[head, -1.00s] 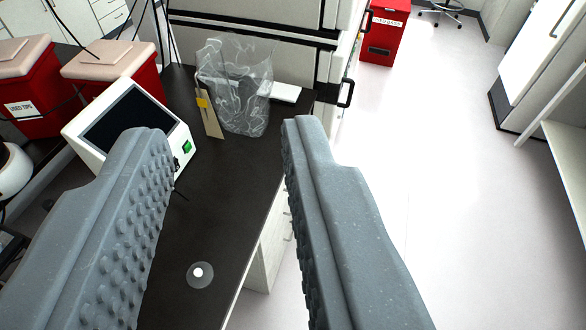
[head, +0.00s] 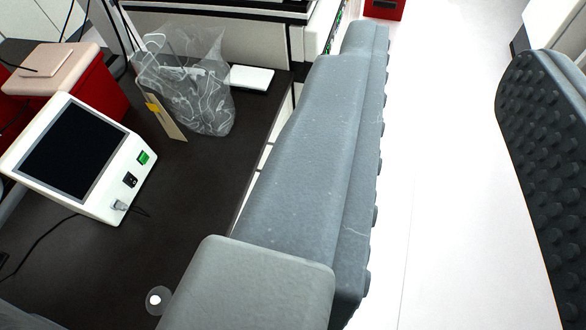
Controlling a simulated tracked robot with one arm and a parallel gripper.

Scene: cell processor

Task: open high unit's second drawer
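A white unit with dark horizontal bands (head: 222,38) stands at the back of the dark bench, cut off by the top edge. It may be the high unit, but I cannot tell for sure. No drawer handle of it shows clearly now; its right side is partly behind my gripper's left finger. My gripper (head: 455,50) is wide open and empty. Its left finger covers the bench's right edge, and its right finger is at the right edge of the picture. Bright floor shows between the fingers.
On the dark bench (head: 205,180) stand a white device with a dark screen (head: 72,150), a clear plastic bag (head: 190,85) and a white flat piece (head: 252,78). Red containers (head: 95,95) are at left. A red bin (head: 383,9) is at the top. Open floor (head: 450,180) lies right of the bench.

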